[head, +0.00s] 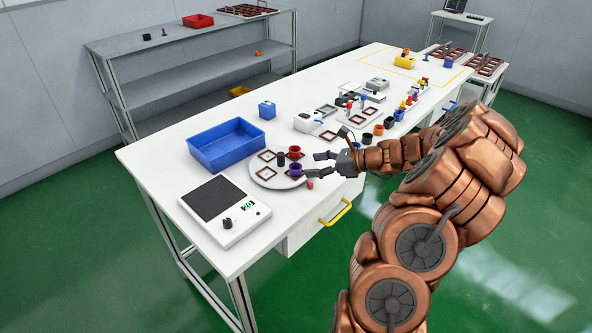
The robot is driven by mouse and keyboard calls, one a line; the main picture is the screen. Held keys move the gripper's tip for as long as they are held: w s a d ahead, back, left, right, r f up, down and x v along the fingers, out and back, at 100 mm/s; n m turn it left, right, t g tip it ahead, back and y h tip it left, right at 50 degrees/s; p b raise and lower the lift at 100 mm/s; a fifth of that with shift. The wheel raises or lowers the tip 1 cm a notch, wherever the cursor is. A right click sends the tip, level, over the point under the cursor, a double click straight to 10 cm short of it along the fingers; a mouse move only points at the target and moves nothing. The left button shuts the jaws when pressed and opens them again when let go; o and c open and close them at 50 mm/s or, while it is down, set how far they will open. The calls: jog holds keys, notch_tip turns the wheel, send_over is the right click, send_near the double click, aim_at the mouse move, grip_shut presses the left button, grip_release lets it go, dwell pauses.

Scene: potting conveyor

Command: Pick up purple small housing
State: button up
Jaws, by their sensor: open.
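A purple small housing (295,169), a short cup shape, stands on the round white plate (263,180) near the table's front edge in the head view. My gripper (312,165) is open just to the right of the purple housing, with its fingers pointing left toward it. One fingertip is close to the housing; I cannot tell whether they touch. A purple patch also shows at the upper finger.
A red housing (294,152) and a black part (281,160) stand on the same plate, beside square brown frames (267,156). A blue bin (227,145) and a scale (225,209) lie to the left. Several small coloured parts stand along the table's right side.

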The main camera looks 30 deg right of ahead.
aim_at(290, 167)
jog(key=shift+p+x, duration=0.75)
jog(key=shift+x, duration=2.1)
jog(key=c, duration=0.9)
jog(key=shift+r, duration=0.1)
